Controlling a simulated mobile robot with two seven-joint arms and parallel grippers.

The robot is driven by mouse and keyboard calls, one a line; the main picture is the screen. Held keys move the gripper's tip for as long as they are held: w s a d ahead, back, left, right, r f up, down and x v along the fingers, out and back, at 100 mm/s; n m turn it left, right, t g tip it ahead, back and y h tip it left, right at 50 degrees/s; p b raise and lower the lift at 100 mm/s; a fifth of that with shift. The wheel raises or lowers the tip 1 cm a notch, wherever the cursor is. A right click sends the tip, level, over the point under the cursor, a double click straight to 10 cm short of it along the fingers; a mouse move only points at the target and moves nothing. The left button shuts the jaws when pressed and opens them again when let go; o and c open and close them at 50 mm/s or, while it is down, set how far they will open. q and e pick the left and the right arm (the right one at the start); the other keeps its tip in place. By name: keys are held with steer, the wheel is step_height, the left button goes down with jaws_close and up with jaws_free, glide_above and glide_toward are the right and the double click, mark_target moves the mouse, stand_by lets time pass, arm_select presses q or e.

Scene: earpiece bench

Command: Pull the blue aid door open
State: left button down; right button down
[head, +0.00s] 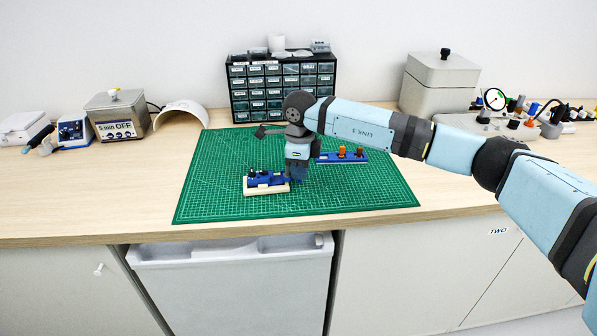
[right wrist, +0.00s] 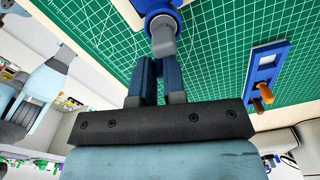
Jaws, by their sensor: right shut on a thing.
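The blue aid (head: 265,179) sits on a cream block on the green mat in the head view, with small dark parts on top. My right gripper (head: 296,176) points down at its right end. In the right wrist view, my right gripper (right wrist: 160,68) has its dark blue fingers closed at a grey piece (right wrist: 163,38) that sticks out from the blue aid (right wrist: 158,8). This grey piece appears to be the aid's door. How far it is open cannot be told. My left gripper is not in view.
A blue holder (head: 328,159) with orange pegs lies to the right on the green cutting mat (head: 225,205). A drawer cabinet (head: 238,98) stands behind the mat. A grey box (head: 438,88) and small tools are at the right. The mat's front left is clear.

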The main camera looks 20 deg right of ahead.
steer(key=shift+w+d, duration=0.1)
stand_by(0.6)
steer(key=c, duration=1.2)
jaws_free()
steer(key=shift+o, duration=0.2)
steer(key=shift+r, duration=0.1)
step_height(320, 180, up, 14)
steer(key=shift+f, duration=0.2)
